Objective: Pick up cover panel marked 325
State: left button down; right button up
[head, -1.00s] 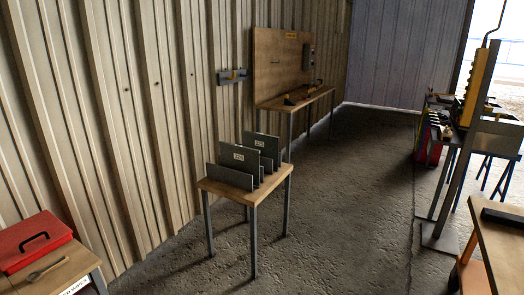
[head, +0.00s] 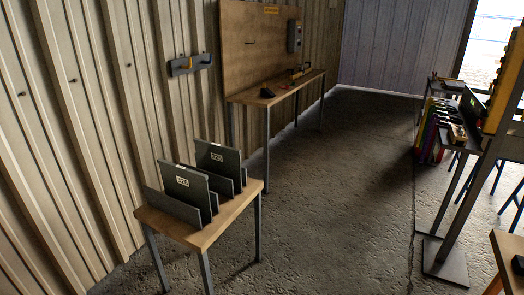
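Two dark grey cover panels stand upright in a grey slotted rack (head: 172,207) on a small wooden table. The front panel (head: 185,192) has a white label that looks like 326, but the last digit is too small to be sure. The rear panel (head: 218,164) has a label that looks like 325, also not certain. The panels stand apart, one behind the other. Neither of my grippers is in view.
The small wooden table (head: 235,208) stands near the corrugated wall. Behind it is a workbench (head: 290,88) with a tall wooden backboard (head: 250,50). A black rack stand (head: 445,272) is at the right. The concrete floor between is clear.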

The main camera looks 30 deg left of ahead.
aim_at(221, 159)
jog(key=i+l+u, duration=0.1)
jog(key=i+u, duration=0.3)
jog(key=i+l+u, duration=0.2)
jog(key=i+u, duration=0.25)
jog(key=i+l+u, duration=0.65)
jog(key=u, duration=0.15)
jog(key=l, duration=0.1)
